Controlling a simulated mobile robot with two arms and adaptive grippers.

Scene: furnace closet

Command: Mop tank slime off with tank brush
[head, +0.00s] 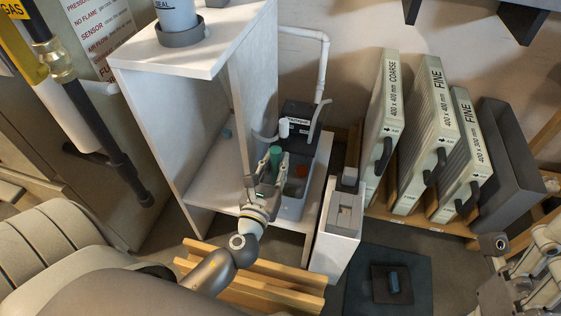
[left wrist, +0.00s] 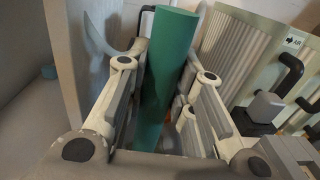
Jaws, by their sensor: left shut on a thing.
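My left gripper (head: 265,172) is shut on the green handle of the tank brush (head: 275,156). In the left wrist view the handle (left wrist: 165,75) stands nearly upright between the two fingers (left wrist: 158,95). The brush's lower end is hidden. The tank (head: 291,207) is a pale grey box under a dark pump top, just right of the gripper. An orange-brown patch (head: 301,171), perhaps slime, shows at the tank. I cannot tell whether the brush touches it. My right gripper (head: 520,275) is partly in view at the lower right; its jaws are unclear.
A white cabinet (head: 160,130) stands close left of my left gripper. A narrow white box (head: 340,222) stands right of the tank. Several filters (head: 425,140) lean on a wooden rack.

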